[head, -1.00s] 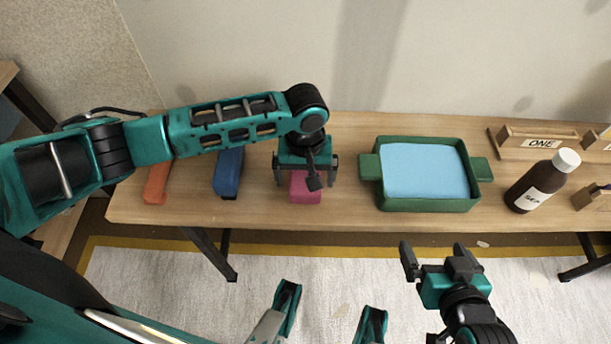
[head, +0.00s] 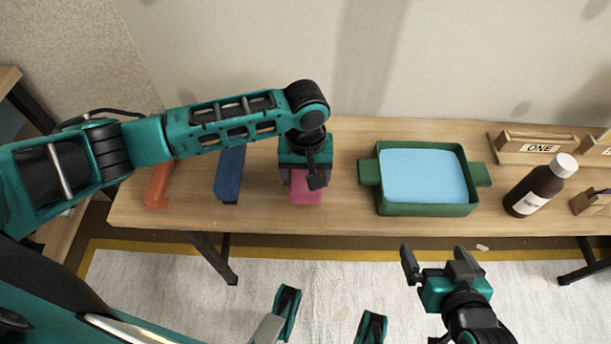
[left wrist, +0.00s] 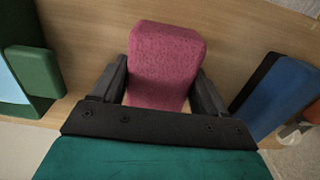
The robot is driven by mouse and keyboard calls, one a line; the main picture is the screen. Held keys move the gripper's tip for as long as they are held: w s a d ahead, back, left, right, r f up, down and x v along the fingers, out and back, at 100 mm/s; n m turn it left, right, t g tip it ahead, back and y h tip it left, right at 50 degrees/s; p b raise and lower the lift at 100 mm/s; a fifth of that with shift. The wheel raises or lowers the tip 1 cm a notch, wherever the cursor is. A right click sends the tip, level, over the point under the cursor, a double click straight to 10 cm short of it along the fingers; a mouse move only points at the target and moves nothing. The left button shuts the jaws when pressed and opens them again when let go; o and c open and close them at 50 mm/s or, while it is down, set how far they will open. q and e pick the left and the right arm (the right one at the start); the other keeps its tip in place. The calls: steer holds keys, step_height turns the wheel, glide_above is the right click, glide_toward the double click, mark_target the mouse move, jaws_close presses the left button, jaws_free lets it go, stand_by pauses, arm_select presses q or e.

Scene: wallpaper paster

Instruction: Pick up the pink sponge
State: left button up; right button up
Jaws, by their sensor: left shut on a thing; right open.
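The pink sponge (head: 306,190) is on the wooden table, left of the green tray, and is partly covered by my left gripper in the head view. My left gripper (head: 305,180) is above it, shut on it with a finger on each side. In the left wrist view the sponge (left wrist: 165,62) sits between the two fingers (left wrist: 164,88). I cannot tell whether it is clear of the table. My right gripper (head: 437,262) is open and empty, in front of the table's near edge.
A green tray (head: 427,210) with blue liquid or a blue pad stands to the right. A brown bottle (head: 535,190) and a wooden holder labelled ONE (head: 510,151) are further right.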

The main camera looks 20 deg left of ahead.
mark_target(306, 173)
arm_select(q)
step_height(306, 173, up, 18)
steer(key=p, duration=0.5)
steer(key=o, duration=0.5)
steer(key=c, duration=0.6)
